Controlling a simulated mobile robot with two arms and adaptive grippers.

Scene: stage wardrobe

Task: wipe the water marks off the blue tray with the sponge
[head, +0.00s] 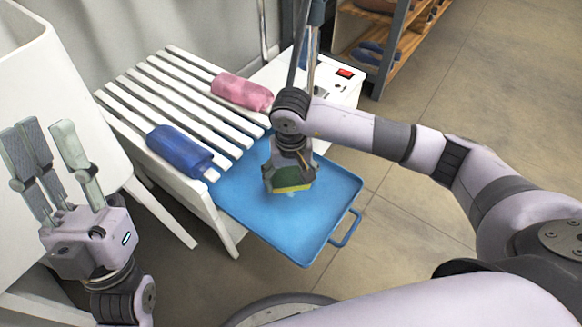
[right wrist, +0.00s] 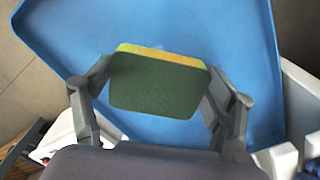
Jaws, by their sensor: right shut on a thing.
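The blue tray (head: 320,222) sticks out past the white slatted bench, with a blue handle at its near right end. A pale water mark (head: 291,207) shows on the tray just below the sponge; other marks are hard to tell. The green and yellow sponge (head: 290,178) is over the middle of the tray, and I cannot tell whether it touches. My right gripper (right wrist: 158,88) is shut on the sponge, one finger on each side. In the right wrist view the tray (right wrist: 60,38) lies behind the sponge. My left gripper (head: 48,132) is open and empty at the left, away from the tray.
A white unit with a red switch (head: 345,73) stands behind the tray. A wooden shelf (head: 400,45) holds shoes. The floor to the right is clear.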

